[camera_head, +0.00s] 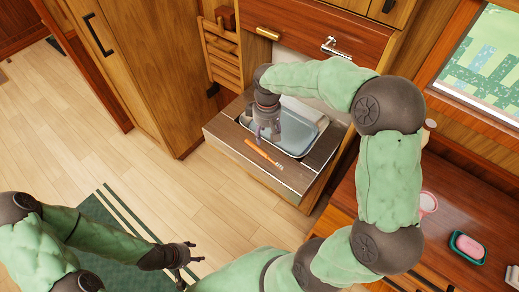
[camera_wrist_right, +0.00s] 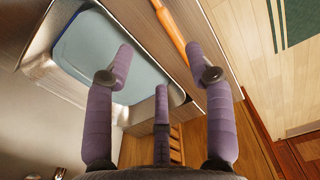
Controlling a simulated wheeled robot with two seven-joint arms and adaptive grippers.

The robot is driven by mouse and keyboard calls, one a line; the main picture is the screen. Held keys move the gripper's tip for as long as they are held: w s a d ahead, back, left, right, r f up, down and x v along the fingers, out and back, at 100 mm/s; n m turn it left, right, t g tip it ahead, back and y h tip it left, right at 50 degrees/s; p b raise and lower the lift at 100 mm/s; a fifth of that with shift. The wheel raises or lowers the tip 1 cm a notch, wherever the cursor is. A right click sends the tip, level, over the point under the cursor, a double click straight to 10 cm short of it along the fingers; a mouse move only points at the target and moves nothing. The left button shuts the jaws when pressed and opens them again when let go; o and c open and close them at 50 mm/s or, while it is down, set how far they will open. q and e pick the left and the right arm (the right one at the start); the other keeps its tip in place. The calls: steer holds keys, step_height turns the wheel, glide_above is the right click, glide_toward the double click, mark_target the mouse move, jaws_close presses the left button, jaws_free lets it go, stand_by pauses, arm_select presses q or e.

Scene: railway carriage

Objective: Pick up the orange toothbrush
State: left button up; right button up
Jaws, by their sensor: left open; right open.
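The orange toothbrush (camera_head: 262,152) lies on the wooden counter edge in front of the sink basin (camera_head: 309,141). It also shows in the right wrist view (camera_wrist_right: 172,28), running past the upper part of the right finger. My right gripper (camera_head: 267,136) is open and empty above the front edge of the basin, just behind the toothbrush. Its purple fingers (camera_wrist_right: 163,85) spread apart in the right wrist view, with nothing between them. My left gripper (camera_head: 184,262) is open and empty, low over the floor at the lower left, far from the counter.
A tall wooden cabinet (camera_head: 135,70) stands left of the sink counter, with a slatted wooden rack (camera_head: 222,57) beside it. A soap dish (camera_head: 467,247) with pink soap stands on the right counter.

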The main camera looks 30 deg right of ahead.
steer(key=b, duration=0.1)
glide_above(263, 151)
steer(key=f, duration=0.4)
steer(key=shift+d+f, duration=0.2)
steer(key=shift+d, duration=0.2)
steer(key=f, duration=0.1)
steer(key=f+b, duration=0.1)
steer(key=f, duration=0.1)
steer(key=a+f+b, duration=0.1)
steer(key=f, duration=0.1)
steer(key=shift+w, duration=0.1)
steer(key=c, duration=0.9)
